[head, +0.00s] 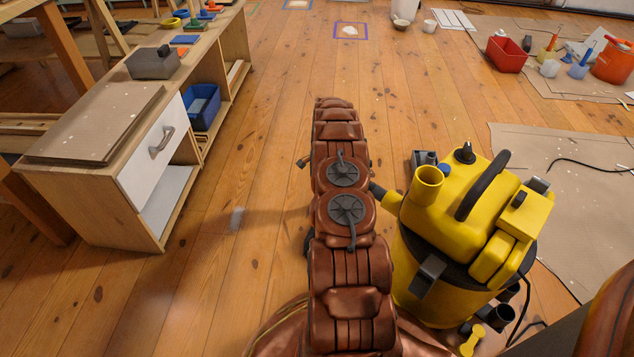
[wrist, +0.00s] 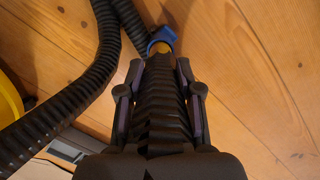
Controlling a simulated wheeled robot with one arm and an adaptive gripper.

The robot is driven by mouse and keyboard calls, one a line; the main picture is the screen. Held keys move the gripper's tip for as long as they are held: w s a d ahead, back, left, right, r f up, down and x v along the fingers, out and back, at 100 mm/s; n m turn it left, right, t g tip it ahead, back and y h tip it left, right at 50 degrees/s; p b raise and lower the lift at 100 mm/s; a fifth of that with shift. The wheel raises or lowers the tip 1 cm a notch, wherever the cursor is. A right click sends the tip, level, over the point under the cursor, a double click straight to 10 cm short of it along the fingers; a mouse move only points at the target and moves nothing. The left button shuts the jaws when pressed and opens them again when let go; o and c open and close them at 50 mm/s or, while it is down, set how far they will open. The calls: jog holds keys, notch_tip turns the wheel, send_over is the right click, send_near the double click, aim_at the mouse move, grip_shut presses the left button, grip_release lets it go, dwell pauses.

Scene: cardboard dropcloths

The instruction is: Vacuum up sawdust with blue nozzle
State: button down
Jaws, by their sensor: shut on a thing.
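The yellow vacuum (head: 440,230) stands on the floor right of my arm in the head view. My gripper (wrist: 166,70) shows in the wrist view, shut on the blue nozzle (wrist: 162,38) by its yellow neck, with the blue end beyond the fingertips. A black ribbed hose (wrist: 75,95) loops at the left of the wrist view. My arm hides the gripper and nozzle in the head view. A pale heap (head: 349,30) lies inside a purple-blue outline farther off.
A wooden cabinet (head: 93,205) with a white drawer stands at the left, a blue bin (head: 203,105) on its shelf. A cardboard sheet (head: 560,205) lies at the right. A red bin (head: 507,53) and an orange bucket (head: 612,63) stand back right. The middle floor is clear.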

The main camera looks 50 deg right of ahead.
jog(key=shift+w+d+r+p, duration=0.15)
jog(key=shift+r+p, duration=0.35)
jog(key=shift+r, duration=0.55)
jog(key=shift+w+d+r+p, duration=0.15)
jog(key=shift+r+p, duration=0.35)
jog(key=shift+r, duration=0.6)
jog(key=shift+w+d+r+p, duration=0.15)
jog(key=shift+r+p, duration=0.35)
jog(key=shift+r, duration=0.55)
